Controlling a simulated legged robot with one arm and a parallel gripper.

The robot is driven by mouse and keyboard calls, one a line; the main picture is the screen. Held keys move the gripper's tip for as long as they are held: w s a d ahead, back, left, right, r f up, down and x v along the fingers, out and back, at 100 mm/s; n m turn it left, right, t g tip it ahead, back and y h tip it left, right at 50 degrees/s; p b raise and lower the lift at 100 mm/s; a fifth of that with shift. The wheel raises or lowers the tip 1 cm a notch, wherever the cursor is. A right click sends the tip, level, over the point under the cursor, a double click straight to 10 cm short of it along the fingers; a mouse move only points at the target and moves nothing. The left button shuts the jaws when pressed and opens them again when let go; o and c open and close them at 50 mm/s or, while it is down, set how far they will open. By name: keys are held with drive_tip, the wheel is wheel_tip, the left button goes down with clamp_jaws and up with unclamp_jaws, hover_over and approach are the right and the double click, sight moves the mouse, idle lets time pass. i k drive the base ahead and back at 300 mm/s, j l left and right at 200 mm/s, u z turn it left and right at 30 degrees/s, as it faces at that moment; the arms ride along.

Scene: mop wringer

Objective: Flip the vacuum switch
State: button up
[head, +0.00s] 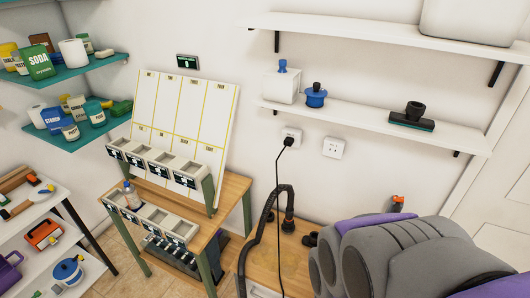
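A black hose (268,212) arches up at the lower middle, with one end at a dark upright fitting (288,222) over a wooden top (262,258). It looks like part of the vacuum. A black cord runs up to a plug (289,141) in a wall socket. No vacuum switch can be made out; the vacuum's body is not clearly visible. A small orange and grey item (398,203) shows behind my arm, too small to identify. My grey and purple arm fills the lower right and hides what is behind it. My gripper's fingers are not visible.
White wall shelves (455,135) hold a dark floor nozzle (412,118) and blue-topped containers. A bin stand with a white board (182,125) stands left of the hose. Teal shelves (60,75) and a white rack (50,250) line the left. Some floor shows between.

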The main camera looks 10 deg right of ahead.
sight(396, 199)
drive_tip(key=z, duration=1.3)
